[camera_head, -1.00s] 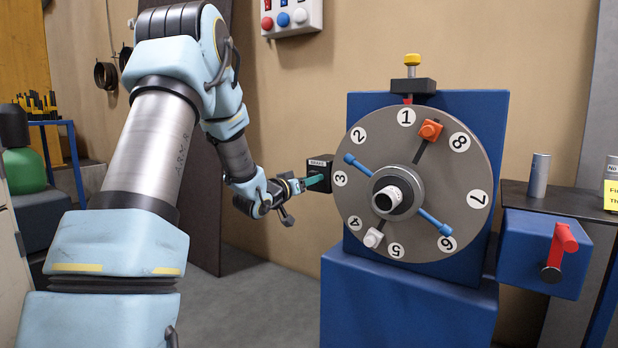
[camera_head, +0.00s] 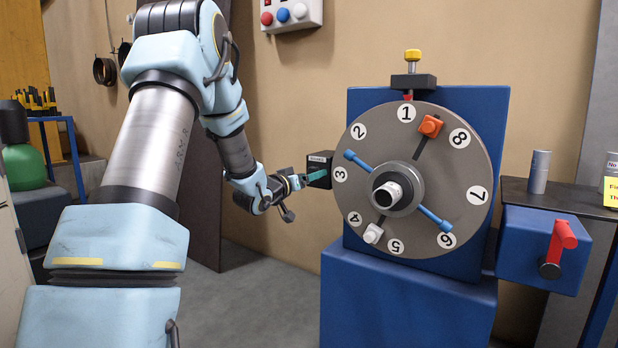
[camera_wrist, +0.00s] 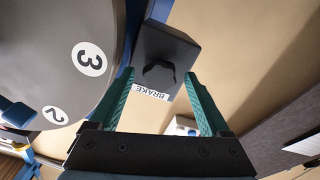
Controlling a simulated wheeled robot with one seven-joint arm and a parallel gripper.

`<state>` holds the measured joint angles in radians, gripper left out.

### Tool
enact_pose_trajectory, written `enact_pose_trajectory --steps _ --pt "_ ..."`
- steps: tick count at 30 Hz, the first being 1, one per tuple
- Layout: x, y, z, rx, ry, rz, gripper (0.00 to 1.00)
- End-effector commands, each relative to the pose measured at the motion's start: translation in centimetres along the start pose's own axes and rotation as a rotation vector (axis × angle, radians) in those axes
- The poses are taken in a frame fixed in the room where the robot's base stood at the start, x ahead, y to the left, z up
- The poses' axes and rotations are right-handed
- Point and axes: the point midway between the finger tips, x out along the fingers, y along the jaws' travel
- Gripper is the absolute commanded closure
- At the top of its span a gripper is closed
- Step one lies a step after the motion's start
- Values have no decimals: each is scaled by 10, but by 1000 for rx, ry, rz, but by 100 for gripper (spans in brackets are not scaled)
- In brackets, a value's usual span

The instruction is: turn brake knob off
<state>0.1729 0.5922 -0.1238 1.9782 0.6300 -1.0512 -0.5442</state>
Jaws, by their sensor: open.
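The brake box (camera_head: 319,158) is a small black box at the left edge of the big numbered disc in the head view. In the wrist view the box (camera_wrist: 170,40) carries a white BRAKE label (camera_wrist: 150,91) and a black knob (camera_wrist: 160,70). My gripper (camera_head: 316,175) is at the box from the left. In the wrist view my gripper (camera_wrist: 159,74) is open, with one teal finger on each side of the knob. Gaps show between the fingers and the knob; I cannot tell whether the tips reach its depth.
The grey numbered disc (camera_head: 450,195) stands close to the box, and its rim is near my left finger in the wrist view. A blue box with a red crank (camera_head: 562,240) stands at the right. A button panel (camera_head: 292,14) hangs on the wall above.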

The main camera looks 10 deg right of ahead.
Motion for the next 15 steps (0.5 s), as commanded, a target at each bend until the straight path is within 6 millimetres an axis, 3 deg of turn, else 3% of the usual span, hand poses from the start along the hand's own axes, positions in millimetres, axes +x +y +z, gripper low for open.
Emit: enact_pose_trajectory --steps 7,15 --pt "-17 0 -1 1 0 0 19" --pt "-71 -1 0 1 -1 -3 19"
